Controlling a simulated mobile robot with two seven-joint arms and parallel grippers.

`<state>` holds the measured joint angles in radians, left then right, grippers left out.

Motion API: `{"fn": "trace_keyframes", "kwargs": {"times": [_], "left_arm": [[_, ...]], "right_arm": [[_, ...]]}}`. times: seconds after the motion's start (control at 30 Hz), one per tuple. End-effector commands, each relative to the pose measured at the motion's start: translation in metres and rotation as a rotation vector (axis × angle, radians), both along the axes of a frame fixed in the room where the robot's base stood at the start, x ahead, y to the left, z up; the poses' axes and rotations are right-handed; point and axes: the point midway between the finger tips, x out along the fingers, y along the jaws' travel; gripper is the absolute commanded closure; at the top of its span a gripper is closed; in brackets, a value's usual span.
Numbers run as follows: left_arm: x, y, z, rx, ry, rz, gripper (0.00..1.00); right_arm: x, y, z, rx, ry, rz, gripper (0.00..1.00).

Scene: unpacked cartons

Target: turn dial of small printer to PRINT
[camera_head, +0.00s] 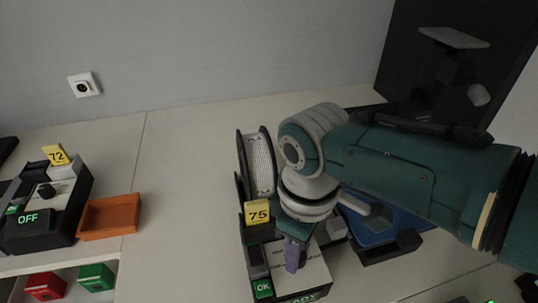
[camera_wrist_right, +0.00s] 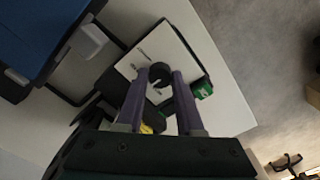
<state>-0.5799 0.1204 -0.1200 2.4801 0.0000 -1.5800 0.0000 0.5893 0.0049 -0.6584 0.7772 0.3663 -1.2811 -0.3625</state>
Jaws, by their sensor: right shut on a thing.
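The small printer (camera_head: 312,272) stands at the lower middle of the head view, with a yellow 75 tag (camera_head: 258,213), a white label spool (camera_head: 260,165) and a green OK button (camera_head: 263,288). My right gripper (camera_head: 293,262) reaches down onto its pale top panel. In the right wrist view the purple fingers (camera_wrist_right: 160,80) are shut on the round black dial (camera_wrist_right: 159,72), one on each side. The head view hides the dial behind my gripper, and I cannot read its setting. My left gripper is not in view.
At the left stands another dark device (camera_head: 48,225) with a 72 tag and an OFF display. Beside it is an orange tray (camera_head: 109,216). Right of the printer is a blue-topped dark device (camera_head: 385,228). The table between tray and printer is clear.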

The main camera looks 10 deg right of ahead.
Motion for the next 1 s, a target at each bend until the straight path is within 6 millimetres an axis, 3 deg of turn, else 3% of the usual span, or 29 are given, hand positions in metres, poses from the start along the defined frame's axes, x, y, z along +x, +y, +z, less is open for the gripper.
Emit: {"fn": "trace_keyframes", "kwargs": {"times": [1.0], "left_arm": [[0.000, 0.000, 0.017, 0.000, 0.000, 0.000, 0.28]], "right_arm": [[0.000, 0.001, 0.001, 0.001, 0.001, -0.963, 1.00]]}}
